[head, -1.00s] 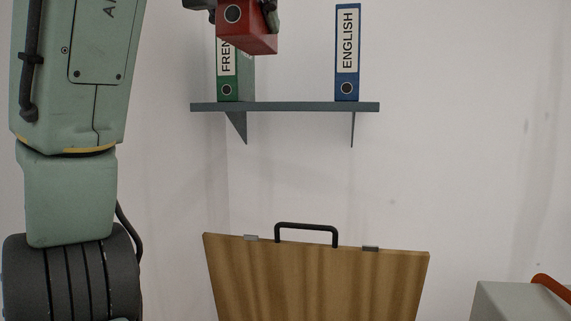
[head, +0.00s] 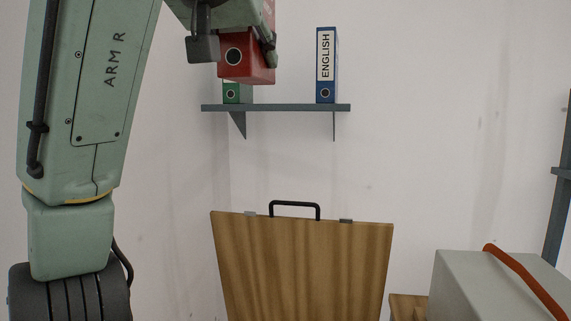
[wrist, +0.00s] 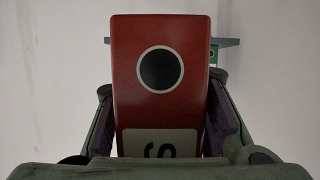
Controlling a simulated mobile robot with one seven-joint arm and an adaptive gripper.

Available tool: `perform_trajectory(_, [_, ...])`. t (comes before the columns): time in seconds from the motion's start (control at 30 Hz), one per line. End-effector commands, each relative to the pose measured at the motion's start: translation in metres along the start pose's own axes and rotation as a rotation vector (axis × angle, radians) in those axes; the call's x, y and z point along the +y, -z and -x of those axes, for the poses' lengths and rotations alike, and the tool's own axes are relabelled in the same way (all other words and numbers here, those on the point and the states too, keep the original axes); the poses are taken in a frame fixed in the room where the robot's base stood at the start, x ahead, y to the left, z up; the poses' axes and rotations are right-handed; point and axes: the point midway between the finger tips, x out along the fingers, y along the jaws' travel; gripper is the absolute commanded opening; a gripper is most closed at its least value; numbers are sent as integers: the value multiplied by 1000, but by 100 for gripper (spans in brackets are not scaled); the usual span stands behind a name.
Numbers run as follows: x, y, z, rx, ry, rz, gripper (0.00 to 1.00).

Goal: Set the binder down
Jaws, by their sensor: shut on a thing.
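My gripper (head: 232,46) is shut on a red binder (head: 236,66), seen at the top of the head view. The binder hangs in the air, in front of the shelf in the picture and covering most of a green binder (head: 231,92). In the wrist view the red binder's spine (wrist: 123,92) fills the middle, with a dark round finger hole and part of a white label, between both fingers. The wall shelf (head: 275,107) is grey-blue. A blue binder (head: 325,65) labelled ENGLISH stands upright near its right end. The shelf between the green and blue binders looks bare.
A wooden board (head: 300,265) with a black handle stands below the shelf. A grey box (head: 470,285) with a red-orange strap is at the lower right. A dark upright frame (head: 557,200) is at the right edge.

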Motion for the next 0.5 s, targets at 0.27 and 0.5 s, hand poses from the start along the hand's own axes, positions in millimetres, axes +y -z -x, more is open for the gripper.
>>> perform_trajectory(0.27, [2, -89, -62, -2, 18, 10, 0])
perform_trajectory(0.5, [4, -175, -122, -4, 38, 21, 0])
